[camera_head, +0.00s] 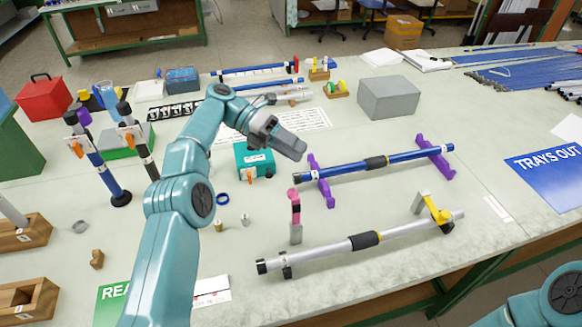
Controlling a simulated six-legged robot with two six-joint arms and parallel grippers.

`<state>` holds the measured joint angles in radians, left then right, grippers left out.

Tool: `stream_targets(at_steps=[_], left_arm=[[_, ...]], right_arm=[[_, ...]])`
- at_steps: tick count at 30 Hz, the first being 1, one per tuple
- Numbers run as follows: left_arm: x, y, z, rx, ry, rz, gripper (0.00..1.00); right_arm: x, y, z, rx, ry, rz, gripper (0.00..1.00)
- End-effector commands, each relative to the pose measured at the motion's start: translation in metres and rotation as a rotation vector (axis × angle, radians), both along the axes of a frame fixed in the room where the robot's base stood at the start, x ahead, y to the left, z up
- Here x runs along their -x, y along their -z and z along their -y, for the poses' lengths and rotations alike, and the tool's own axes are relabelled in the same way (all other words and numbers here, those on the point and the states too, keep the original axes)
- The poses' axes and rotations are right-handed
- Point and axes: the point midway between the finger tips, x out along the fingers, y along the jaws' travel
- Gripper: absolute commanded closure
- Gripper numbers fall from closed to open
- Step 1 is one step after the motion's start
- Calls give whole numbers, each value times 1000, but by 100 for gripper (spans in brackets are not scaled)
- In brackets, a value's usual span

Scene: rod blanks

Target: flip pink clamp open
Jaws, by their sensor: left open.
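The pink clamp (295,212) stands at the left part of a silver rod (335,249), its pink arm pointing up above a grey post. A yellow clamp (437,212) sits at the rod's right end. I cannot tell from this view whether the pink clamp's jaw is shut on the rod. My left gripper (301,149) is above and behind the pink clamp, apart from it, near the left end of a blue rod. It is open and no object shows in it. My right gripper is out of view; only part of that arm shows at bottom right.
The blue rod (345,169) rests on purple supports (435,158) behind the silver rod. A teal box (254,161) and a blue ring (222,199) lie to the left. A grey block (389,97) stands behind. The table between the silver rod and its right edge is mostly clear.

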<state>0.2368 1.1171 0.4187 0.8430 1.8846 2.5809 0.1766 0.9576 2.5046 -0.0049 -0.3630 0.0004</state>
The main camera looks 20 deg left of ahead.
Motion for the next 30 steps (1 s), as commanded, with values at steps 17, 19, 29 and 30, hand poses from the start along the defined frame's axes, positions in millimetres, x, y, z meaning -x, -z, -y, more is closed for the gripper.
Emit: stream_targets(at_steps=[17,19,29,30], left_arm=[[-1,-60,2,3,-2,1,46],[-1,-59,2,3,-2,1,46],[6,-29,22,-100,117,110,100],[10,-18,28,-136,168,151,100]], right_arm=[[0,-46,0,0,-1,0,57],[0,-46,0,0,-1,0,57],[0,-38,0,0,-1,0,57],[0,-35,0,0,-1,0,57]])
